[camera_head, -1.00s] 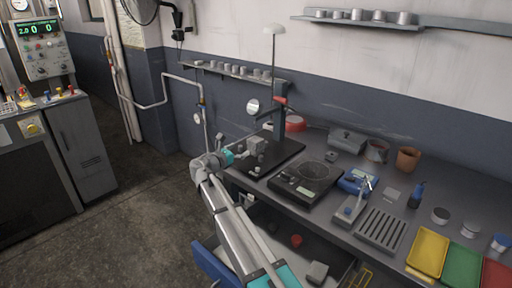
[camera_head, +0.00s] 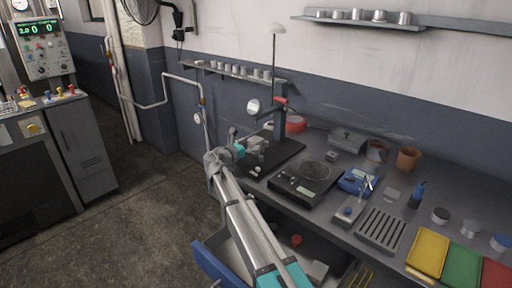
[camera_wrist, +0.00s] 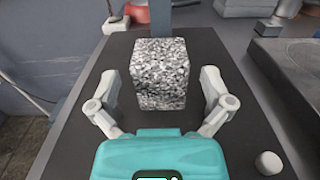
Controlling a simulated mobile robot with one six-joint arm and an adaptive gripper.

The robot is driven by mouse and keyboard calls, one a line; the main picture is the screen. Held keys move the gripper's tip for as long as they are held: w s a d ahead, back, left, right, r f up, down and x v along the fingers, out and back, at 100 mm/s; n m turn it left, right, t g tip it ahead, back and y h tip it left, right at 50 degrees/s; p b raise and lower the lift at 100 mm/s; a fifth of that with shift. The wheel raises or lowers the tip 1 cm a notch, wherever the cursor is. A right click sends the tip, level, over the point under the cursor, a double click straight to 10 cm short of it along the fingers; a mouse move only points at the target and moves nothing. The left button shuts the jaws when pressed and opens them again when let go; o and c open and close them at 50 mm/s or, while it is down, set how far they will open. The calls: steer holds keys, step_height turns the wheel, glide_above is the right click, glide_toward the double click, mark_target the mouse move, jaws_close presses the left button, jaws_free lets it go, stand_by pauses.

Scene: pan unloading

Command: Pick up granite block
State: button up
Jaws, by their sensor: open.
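The granite block (camera_wrist: 160,75) is a speckled black, white and grey block. In the wrist view it stands upright on a dark flat plate (camera_wrist: 205,45), ahead of my gripper. My gripper (camera_wrist: 160,100) is open, with one finger on each side of the block's lower part. A gap shows between each finger and the block, and nothing is held. In the head view my gripper (camera_head: 254,150) is over the dark plate at the left end of the bench, and the block is hard to make out there behind the arm.
A stand with a vertical column (camera_head: 278,105) rises behind the plate. A dark square device (camera_head: 305,182) sits to the right. A small white knob (camera_wrist: 268,163) is near the plate's right side. An open drawer with a blue front (camera_head: 213,262) lies below the bench.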

mark_target(251, 142)
steer(key=shift+x, duration=1.75)
steer(key=c, duration=1.2)
steer(key=shift+r, duration=0.2)
step_height(251, 142, up, 3)
steer(key=p, duration=0.4)
steer(key=shift+r, duration=0.2)
steer(key=v, duration=1.8)
steer(key=shift+f, duration=0.15)
